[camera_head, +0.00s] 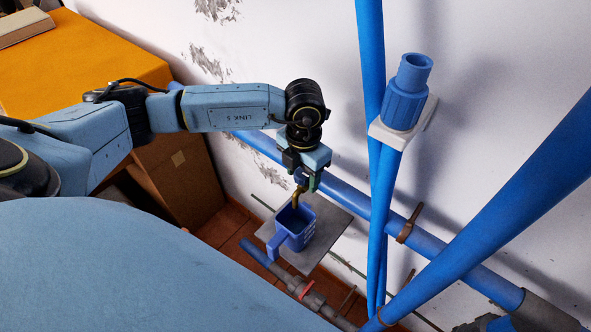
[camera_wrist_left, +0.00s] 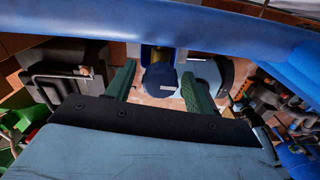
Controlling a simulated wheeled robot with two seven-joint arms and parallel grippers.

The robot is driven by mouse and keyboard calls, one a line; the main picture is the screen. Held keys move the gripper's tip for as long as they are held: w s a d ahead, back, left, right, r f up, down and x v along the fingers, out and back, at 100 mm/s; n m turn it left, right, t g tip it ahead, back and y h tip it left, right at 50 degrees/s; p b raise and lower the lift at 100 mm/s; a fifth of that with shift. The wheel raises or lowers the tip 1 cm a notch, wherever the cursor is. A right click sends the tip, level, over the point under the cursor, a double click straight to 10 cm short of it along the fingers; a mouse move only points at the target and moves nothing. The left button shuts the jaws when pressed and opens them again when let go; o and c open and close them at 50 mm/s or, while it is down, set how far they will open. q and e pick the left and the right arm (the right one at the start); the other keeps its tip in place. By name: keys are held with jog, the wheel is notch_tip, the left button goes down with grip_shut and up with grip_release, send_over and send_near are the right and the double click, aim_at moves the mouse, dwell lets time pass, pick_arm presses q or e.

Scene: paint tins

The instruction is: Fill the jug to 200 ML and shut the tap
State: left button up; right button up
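A blue jug (camera_head: 296,238) with a handle at its left and white marks on its side stands upright on a grey plate (camera_head: 331,232). The brass tap spout (camera_head: 296,200) points down over the jug's mouth. I cannot make out any water stream or the level in the jug. My left gripper (camera_head: 303,180) is at the tap, above the jug. In the left wrist view its two green fingers (camera_wrist_left: 158,84) stand apart on either side of a dark blue round tap knob (camera_wrist_left: 157,77), with gaps visible at both sides. My right gripper is not in view.
A blue pipe (camera_head: 345,193) runs along the wall behind the tap, and upright blue pipes (camera_head: 370,60) stand to the right. A grey pipe with a red valve (camera_head: 304,290) lies in front of the jug. An orange-topped cabinet (camera_head: 90,55) is at the left.

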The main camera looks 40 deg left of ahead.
pick_arm(q)
jog(key=shift+o, duration=0.7)
notch_tip(320, 180, up, 7)
jog(key=p, duration=0.5)
jog(key=shift+f, duration=0.1)
jog(key=shift+s, duration=0.15)
